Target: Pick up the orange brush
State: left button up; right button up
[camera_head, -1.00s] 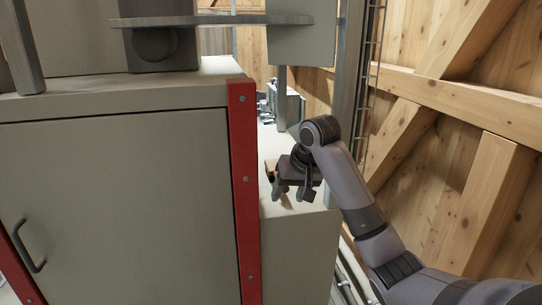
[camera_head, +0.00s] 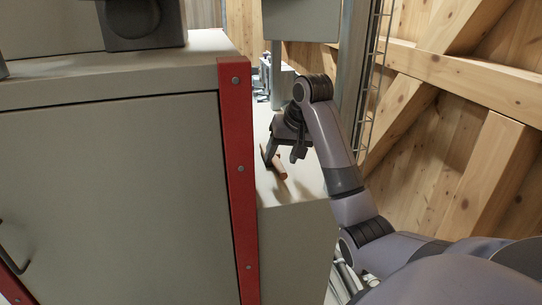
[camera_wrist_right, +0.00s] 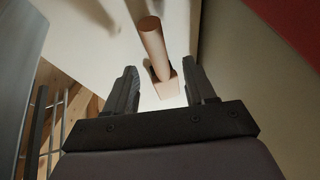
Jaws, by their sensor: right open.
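The orange-brown brush (camera_head: 280,168) lies on the pale ledge to the right of the red post. In the right wrist view its round handle (camera_wrist_right: 153,42) points away and its blockier end (camera_wrist_right: 166,84) lies between the open fingers. My right gripper (camera_head: 284,158) is open over the brush, with a finger on either side of it in the right wrist view (camera_wrist_right: 160,88). I cannot tell whether the fingers touch it. The brush's far part is partly hidden by the gripper in the head view. My left gripper is not in view.
A large grey cabinet (camera_head: 120,190) with a red corner post (camera_head: 237,150) stands close on the left of the gripper. A grey upright post (camera_head: 347,90) and a wooden wall (camera_head: 450,120) are on the right. Metal fittings sit farther back on the ledge.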

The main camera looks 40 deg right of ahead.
aim_at(278, 161)
jog(key=shift+x, duration=2.55)
jog(key=shift+w+d, duration=0.1)
jog(key=shift+r, duration=0.1)
grip_shut()
